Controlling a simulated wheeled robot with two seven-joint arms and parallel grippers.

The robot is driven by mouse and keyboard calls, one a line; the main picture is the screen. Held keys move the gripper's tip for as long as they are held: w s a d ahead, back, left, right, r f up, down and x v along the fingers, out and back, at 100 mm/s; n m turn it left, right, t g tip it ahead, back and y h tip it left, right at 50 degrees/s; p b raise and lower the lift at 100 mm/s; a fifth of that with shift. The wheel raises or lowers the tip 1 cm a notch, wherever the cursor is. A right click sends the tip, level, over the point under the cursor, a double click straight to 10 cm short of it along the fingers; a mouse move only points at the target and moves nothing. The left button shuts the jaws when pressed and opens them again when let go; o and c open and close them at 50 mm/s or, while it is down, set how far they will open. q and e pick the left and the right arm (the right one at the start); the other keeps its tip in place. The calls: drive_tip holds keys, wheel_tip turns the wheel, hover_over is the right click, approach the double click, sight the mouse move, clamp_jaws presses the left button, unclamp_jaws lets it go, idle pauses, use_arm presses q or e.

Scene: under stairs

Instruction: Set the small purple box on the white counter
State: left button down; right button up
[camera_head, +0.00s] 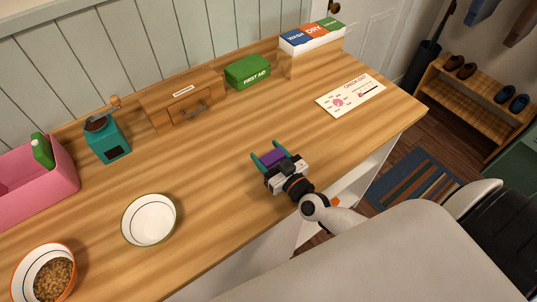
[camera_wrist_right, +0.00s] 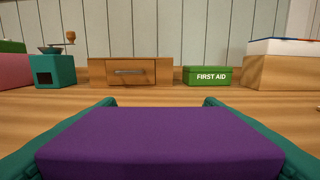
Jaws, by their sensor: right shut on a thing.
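My right gripper (camera_head: 268,158) is shut on the small purple box (camera_head: 271,157), with its teal fingers on either side of it. The box fills the bottom of the right wrist view (camera_wrist_right: 160,145), between the two fingers. Gripper and box are over the front right part of the counter (camera_head: 215,150), whose top is wood-coloured and whose front side below is white (camera_head: 365,165). I cannot tell whether the box touches the top. My left gripper is not in view.
A wooden drawer box (camera_head: 182,98), a green first aid box (camera_head: 247,72), a teal grinder (camera_head: 106,138) and a pink bin (camera_head: 35,185) stand along the back. A white bowl (camera_head: 149,220) and a bowl of brown pellets (camera_head: 45,275) are at left. A card (camera_head: 351,95) lies at right. The middle is clear.

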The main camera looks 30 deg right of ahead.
drive_tip(key=shift+f, duration=0.15)
drive_tip(key=o, duration=1.4)
drive_tip(key=shift+r, duration=0.3)
drive_tip(key=s, duration=0.3)
drive_tip(key=s+d+b, duration=0.1)
drive_tip(key=s, duration=0.3)
drive_tip(key=s+b, duration=0.1)
drive_tip(key=s, duration=0.2)
drive_tip(key=shift+s+d+f, duration=0.2)
drive_tip(key=shift+s+d+r, duration=0.1)
drive_tip(key=shift+s, duration=0.7)
